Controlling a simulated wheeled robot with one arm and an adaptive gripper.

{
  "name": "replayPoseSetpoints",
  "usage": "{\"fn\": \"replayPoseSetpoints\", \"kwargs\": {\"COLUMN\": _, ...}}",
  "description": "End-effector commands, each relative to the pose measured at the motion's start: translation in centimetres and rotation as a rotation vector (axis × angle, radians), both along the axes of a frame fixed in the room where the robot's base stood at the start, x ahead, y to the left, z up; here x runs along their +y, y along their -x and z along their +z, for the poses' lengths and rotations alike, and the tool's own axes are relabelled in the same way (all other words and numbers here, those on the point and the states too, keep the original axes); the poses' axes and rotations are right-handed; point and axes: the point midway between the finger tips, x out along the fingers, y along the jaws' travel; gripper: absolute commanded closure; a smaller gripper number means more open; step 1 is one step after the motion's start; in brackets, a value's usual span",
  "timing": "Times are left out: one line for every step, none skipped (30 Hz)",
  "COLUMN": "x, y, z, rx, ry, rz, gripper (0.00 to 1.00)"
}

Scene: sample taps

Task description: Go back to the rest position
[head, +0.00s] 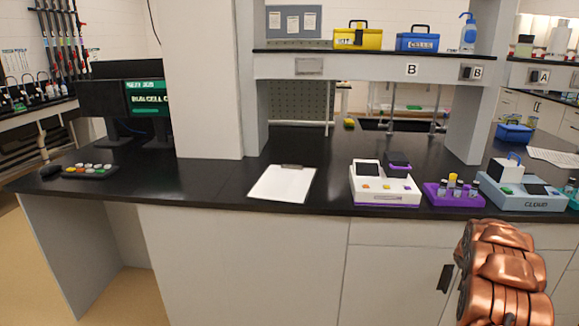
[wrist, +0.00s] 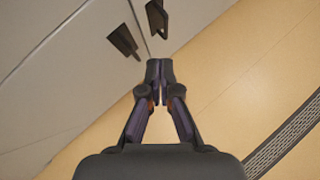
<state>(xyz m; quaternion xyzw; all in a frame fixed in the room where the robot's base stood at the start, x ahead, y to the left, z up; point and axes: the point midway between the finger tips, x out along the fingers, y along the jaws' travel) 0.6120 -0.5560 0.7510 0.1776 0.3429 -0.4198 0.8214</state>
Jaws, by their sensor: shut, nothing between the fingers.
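My gripper (wrist: 159,72) shows in the wrist view, pointing down toward the tan floor (wrist: 225,75). Its two fingers meet at the tips and hold nothing. In the head view my copper-coloured arm is at the lower right, in front of the bench cabinets, and the gripper itself is out of that picture. No task object is in the gripper.
A black bench top (head: 220,182) spans the head view. On it are a clipboard (head: 283,184), a white device (head: 384,186), a purple vial rack (head: 454,194) and a blue-grey device (head: 522,192). Cabinet handles (wrist: 122,42) are close to the gripper. A floor grating (wrist: 290,137) lies right.

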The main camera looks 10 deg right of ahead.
Motion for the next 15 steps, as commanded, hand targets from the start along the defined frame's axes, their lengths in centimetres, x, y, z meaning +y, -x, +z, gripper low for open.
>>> {"fn": "replayPoseSetpoints", "kwargs": {"x": 0.3, "y": -0.1, "z": 0.6, "rx": -0.007, "ry": -0.004, "rz": -0.011, "gripper": 1.00}}
{"fn": "replayPoseSetpoints", "kwargs": {"x": 0.6, "y": -0.1, "z": 1.1, "rx": -0.015, "ry": -0.011, "rz": -0.024, "gripper": 1.00}}
{"fn": "replayPoseSetpoints", "kwargs": {"x": 1.1, "y": -0.1, "z": 1.8, "rx": -0.025, "ry": -0.021, "rz": -0.047, "gripper": 1.00}}
{"fn": "replayPoseSetpoints", "kwargs": {"x": 1.6, "y": 0.0, "z": 2.3, "rx": -0.034, "ry": -0.031, "rz": -0.069, "gripper": 1.00}}
{"fn": "replayPoseSetpoints", "kwargs": {"x": 2.1, "y": 0.1, "z": 2.9, "rx": -0.043, "ry": -0.042, "rz": -0.093, "gripper": 1.00}}
{"fn": "replayPoseSetpoints", "kwargs": {"x": 2.9, "y": 0.3, "z": 3.9, "rx": -0.060, "ry": -0.060, "rz": -0.131, "gripper": 1.00}}
{"fn": "replayPoseSetpoints", "kwargs": {"x": 3.5, "y": 0.3, "z": 4.8, "rx": -0.075, "ry": -0.072, "rz": -0.160, "gripper": 1.00}}
{"fn": "replayPoseSetpoints", "kwargs": {"x": 4.2, "y": 0.4, "z": 5.7, "rx": -0.093, "ry": -0.086, "rz": -0.190, "gripper": 1.00}}
{"fn": "replayPoseSetpoints", "kwargs": {"x": 5.2, "y": 0.6, "z": 6.6, "rx": -0.111, "ry": -0.107, "rz": -0.234, "gripper": 1.00}}
{"fn": "replayPoseSetpoints", "kwargs": {"x": 5.9, "y": 0.9, "z": 7.2, "rx": -0.124, "ry": -0.122, "rz": -0.266, "gripper": 1.00}}
{"fn": "replayPoseSetpoints", "kwargs": {"x": 6.6, "y": 1.2, "z": 8.0, "rx": -0.137, "ry": -0.138, "rz": -0.300, "gripper": 1.00}}
{"fn": "replayPoseSetpoints", "kwargs": {"x": 7.7, "y": 1.5, "z": 8.9, "rx": -0.156, "ry": -0.158, "rz": -0.340, "gripper": 1.00}}
{"fn": "replayPoseSetpoints", "kwargs": {"x": 8.5, "y": 1.8, "z": 9.5, "rx": -0.170, "ry": -0.175, "rz": -0.371, "gripper": 1.00}}
{"fn": "replayPoseSetpoints", "kwargs": {"x": 9.2, "y": 2.0, "z": 10.2, "rx": -0.185, "ry": -0.189, "rz": -0.403, "gripper": 1.00}}
{"fn": "replayPoseSetpoints", "kwargs": {"x": 10.3, "y": 2.4, "z": 11.1, "rx": -0.204, "ry": -0.209, "rz": -0.446, "gripper": 1.00}}
